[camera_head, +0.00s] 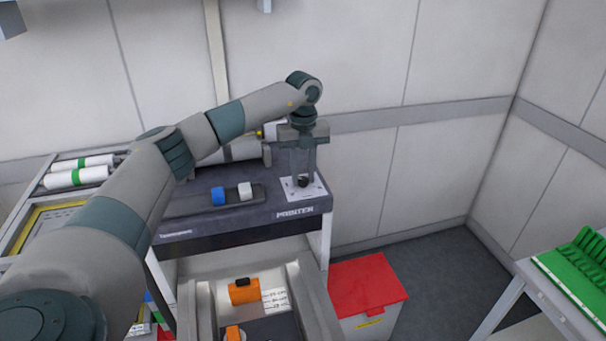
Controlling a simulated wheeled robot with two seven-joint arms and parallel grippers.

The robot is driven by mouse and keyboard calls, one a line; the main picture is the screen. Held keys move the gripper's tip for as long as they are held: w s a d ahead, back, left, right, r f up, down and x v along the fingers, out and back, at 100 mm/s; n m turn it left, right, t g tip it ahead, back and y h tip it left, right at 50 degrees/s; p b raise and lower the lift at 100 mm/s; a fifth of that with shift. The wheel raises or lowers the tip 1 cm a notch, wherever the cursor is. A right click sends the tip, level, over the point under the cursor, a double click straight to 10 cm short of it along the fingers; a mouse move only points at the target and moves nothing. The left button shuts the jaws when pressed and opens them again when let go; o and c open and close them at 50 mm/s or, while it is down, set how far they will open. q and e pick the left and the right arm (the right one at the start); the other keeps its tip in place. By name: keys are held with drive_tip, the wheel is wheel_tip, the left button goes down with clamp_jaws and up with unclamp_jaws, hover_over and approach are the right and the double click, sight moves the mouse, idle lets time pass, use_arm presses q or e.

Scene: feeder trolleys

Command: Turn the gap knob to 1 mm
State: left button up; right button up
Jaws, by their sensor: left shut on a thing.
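The gap knob (303,181) is a small black knob on a white dial plate (291,193) at the right end of the printer's dark top. My left gripper (303,174) comes down on it from above, with its fingers closed around the knob. The fingers hide most of the knob, and the dial's marks are too small to read, so I cannot tell the knob's setting. My right gripper is not in view.
The printer (260,220) bears a blue knob (218,196) and a white knob (245,191) left of my gripper. Orange-handled parts (243,292) lie below. A red-lidded bin (366,283) stands to the right, and a green rack (578,268) at far right.

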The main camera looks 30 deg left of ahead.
sight(303, 178)
use_arm(q)
drive_tip(key=shift+r, duration=0.1)
drive_tip(key=o, duration=1.1)
drive_tip(key=shift+c, duration=0.2)
drive_tip(key=shift+r+b, duration=0.35)
drive_tip(key=shift+r, duration=0.25)
wheel_tip(303, 178, up, 16)
drive_tip(key=b, duration=0.3)
drive_tip(key=shift+b, duration=0.4)
